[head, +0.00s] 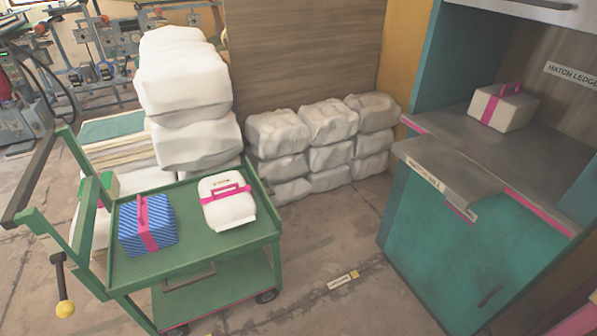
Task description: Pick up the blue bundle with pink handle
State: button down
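The blue bundle (162,223) is a box-like pack with light stripes and a pink band over its middle. It sits on the left part of the green cart's (190,257) top tray. The pink strip (145,228) runs across its top and down its front; I cannot clearly tell a raised handle from the band. A white bundle with a pink handle (230,210) sits on the same tray to its right, apart from it. My gripper is not in view.
A pale bundle with a pink handle (503,110) stands on the grey ledge (470,172) at right. White wrapped bales (185,75) and grey sacks (328,121) are stacked behind the cart. Open floor (345,235) lies between cart and teal cabinet (440,240).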

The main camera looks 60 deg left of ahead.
aim_at(147, 225)
jog(key=u, duration=3.25)
